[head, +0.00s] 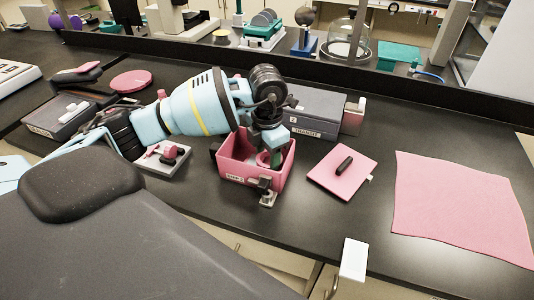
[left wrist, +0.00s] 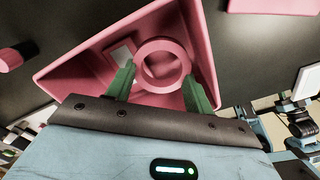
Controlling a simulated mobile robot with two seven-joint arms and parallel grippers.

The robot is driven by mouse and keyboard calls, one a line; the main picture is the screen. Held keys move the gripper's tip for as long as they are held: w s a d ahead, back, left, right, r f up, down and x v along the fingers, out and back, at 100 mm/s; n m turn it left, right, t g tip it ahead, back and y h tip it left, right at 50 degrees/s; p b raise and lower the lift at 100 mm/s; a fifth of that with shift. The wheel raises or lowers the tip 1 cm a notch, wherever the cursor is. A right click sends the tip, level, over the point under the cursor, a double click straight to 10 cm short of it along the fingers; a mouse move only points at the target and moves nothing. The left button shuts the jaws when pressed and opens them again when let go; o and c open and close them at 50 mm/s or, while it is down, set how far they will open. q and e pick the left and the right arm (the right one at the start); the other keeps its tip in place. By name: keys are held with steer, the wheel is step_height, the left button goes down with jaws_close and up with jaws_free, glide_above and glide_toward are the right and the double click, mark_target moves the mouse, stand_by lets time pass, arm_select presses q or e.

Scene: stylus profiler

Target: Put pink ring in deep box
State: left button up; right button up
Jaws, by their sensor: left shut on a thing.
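The deep box (head: 236,179) is pink and open-topped, standing near the middle of the bench. My left gripper (head: 270,155) reaches down into it from above. In the left wrist view, the pink ring (left wrist: 160,44) lies between the green fingers of my left gripper (left wrist: 158,70), which is shut on it. The ring is inside the outline of the box (left wrist: 80,70); whether it touches the floor cannot be told. In the head view the ring (head: 262,158) is partly hidden by the gripper and the box wall. My right gripper is not in view.
A pink lid (head: 328,181) with a black handle and a pink mat (head: 460,205) lie right of the box. A grey box (head: 318,110) stands behind it. A small metal clamp-like piece (head: 266,192) is at its front. A white pad with knobs (head: 165,160) is to the left.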

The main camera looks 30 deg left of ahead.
arm_select(q)
steer(key=shift+f, duration=0.6)
steer(key=o, duration=1.1)
steer(key=shift+r, duration=0.1)
step_height(320, 180, up, 13)
